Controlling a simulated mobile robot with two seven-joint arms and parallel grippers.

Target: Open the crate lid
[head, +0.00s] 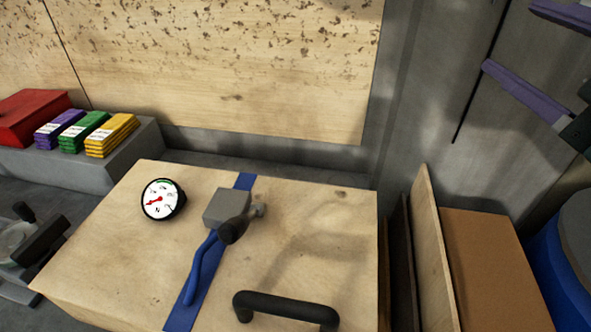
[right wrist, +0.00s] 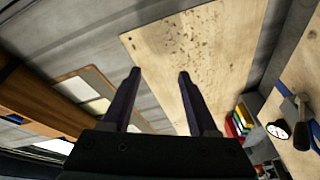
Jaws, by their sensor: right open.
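The wooden crate lid (head: 300,215) lies flat at the lower middle of the head view. A black bar handle (head: 286,306) is near its front edge. A blue strap (head: 245,181) crosses it, with a grey block (head: 227,206) and a blue lever with a dark knob on top. My right gripper (head: 511,38) is at the upper right, open and empty, well apart from the lid. Its two purple fingers also show spread in the right wrist view (right wrist: 158,75). The lid's edge with the strap shows at the right of that view. My left gripper is not in view.
A round dial gauge (head: 160,200) sits on the lid. Purple, green and yellow packs (head: 112,135) and a red box (head: 30,118) stand on a grey ledge at the left. Upright boards (head: 435,250) and a brown panel (head: 490,265) stand close to the lid's right side.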

